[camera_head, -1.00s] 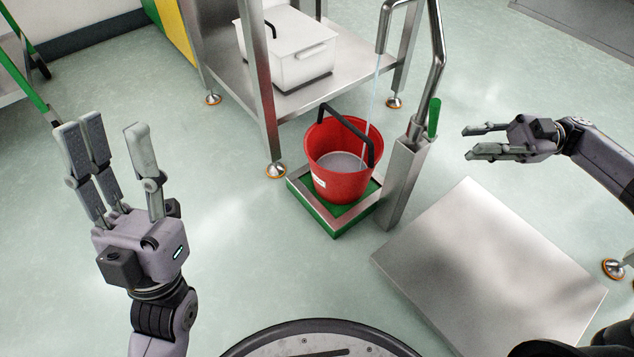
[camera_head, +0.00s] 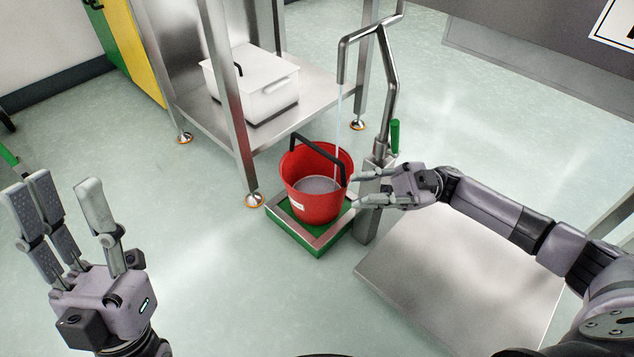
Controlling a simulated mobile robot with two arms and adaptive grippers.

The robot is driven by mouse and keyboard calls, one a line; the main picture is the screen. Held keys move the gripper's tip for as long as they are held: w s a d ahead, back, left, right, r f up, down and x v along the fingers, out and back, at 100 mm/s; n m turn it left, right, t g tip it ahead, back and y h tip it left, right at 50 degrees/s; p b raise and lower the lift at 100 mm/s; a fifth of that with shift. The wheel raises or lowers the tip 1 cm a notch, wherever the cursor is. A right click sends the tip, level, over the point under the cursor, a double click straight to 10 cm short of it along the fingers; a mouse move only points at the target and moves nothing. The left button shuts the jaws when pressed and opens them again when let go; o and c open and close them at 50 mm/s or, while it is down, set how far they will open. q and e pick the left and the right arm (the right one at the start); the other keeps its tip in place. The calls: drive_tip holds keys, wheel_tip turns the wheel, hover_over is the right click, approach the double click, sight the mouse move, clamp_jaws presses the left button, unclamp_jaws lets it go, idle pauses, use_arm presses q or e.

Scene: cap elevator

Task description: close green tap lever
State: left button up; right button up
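The green tap lever (camera_head: 395,136) stands upright at the side of the steel tap post. The steel tap (camera_head: 390,75) arches over a red bucket (camera_head: 317,199), and a thin stream of water (camera_head: 338,130) runs into it. My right gripper (camera_head: 359,188) is open, its fingers pointing left in front of the tap post, below the lever and near the bucket's right side. I see nothing between its fingers, and I cannot tell whether it touches the post. My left gripper (camera_head: 62,205) is open and empty at the far left, fingers pointing up.
A flat steel plate (camera_head: 450,285) lies beneath my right arm. Behind are a steel table (camera_head: 318,92) and a white lidded box (camera_head: 262,85) on its shelf. The floor between my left gripper and the platform is clear.

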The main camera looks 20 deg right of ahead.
drive_tip(key=s+a+r+n+y+p, duration=0.2)
drive_tip(key=s+a+r+y+p, duration=0.2)
drive_tip(key=s+a+r, duration=0.3)
drive_tip(key=shift+a+r+n+y, duration=0.4)
drive_tip(key=shift+a+r+y, duration=0.2)
drive_tip(key=shift+a+r, duration=1.25)
drive_tip(key=shift+d+r+g, duration=0.1)
drive_tip(key=shift+g, duration=0.3)
drive_tip(key=shift+c, duration=0.2)
